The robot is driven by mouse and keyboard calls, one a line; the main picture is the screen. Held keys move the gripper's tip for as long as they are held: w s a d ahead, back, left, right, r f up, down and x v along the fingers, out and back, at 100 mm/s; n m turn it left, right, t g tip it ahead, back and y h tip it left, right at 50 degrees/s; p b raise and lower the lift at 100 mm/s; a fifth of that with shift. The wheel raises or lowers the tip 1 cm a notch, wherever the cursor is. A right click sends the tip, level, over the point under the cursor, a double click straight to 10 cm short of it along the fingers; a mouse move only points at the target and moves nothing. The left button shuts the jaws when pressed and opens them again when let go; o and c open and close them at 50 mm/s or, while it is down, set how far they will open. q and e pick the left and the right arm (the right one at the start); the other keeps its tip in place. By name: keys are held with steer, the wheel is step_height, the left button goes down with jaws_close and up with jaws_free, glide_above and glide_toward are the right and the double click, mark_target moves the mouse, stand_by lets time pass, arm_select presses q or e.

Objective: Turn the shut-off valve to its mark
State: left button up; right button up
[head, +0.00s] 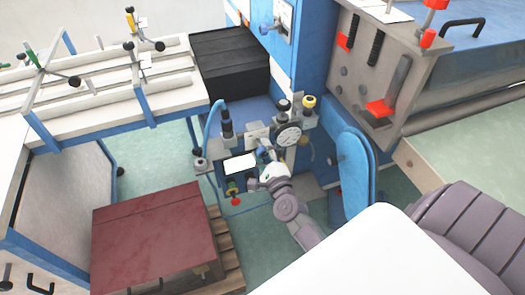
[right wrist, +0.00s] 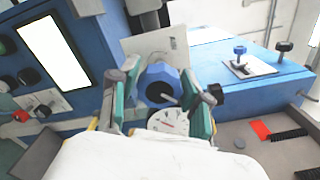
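In the right wrist view a blue faceted knob (right wrist: 158,80) with a dark front, which looks like the shut-off valve, sits between the fingers of my right gripper (right wrist: 160,72). One teal-padded finger stands at each side of it, close to its sides. I cannot tell whether the pads touch it. A white dial with a red needle (right wrist: 168,121) shows just below the knob, partly covered by the gripper. In the head view my right gripper (head: 263,166) reaches up to the blue machine, beside a round gauge (head: 289,134). My left gripper is not in view.
A control panel with a white screen (head: 240,164) is left of my right gripper. Black and yellow knobs (head: 309,102) stand above the gauge. A grey lever panel (head: 380,75) is at upper right.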

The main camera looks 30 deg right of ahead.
steer(key=c, duration=0.6)
steer(key=shift+n, duration=0.5)
steer(key=n+p, duration=0.2)
steer(key=n, duration=0.1)
steer(key=shift+n, duration=0.4)
steer(key=n+p, duration=0.1)
steer(key=n, duration=0.3)
steer(key=shift+n+p, duration=0.3)
steer(key=shift+p, duration=0.05)
steer(key=n+p, duration=0.1)
steer(key=n, duration=0.4)
steer(key=shift+f+p, duration=0.1)
steer(key=shift+p, duration=0.3)
steer(key=shift+f+n+p, duration=0.15)
steer(key=shift+n+p, duration=0.3)
steer(key=shift+n, duration=1.55)
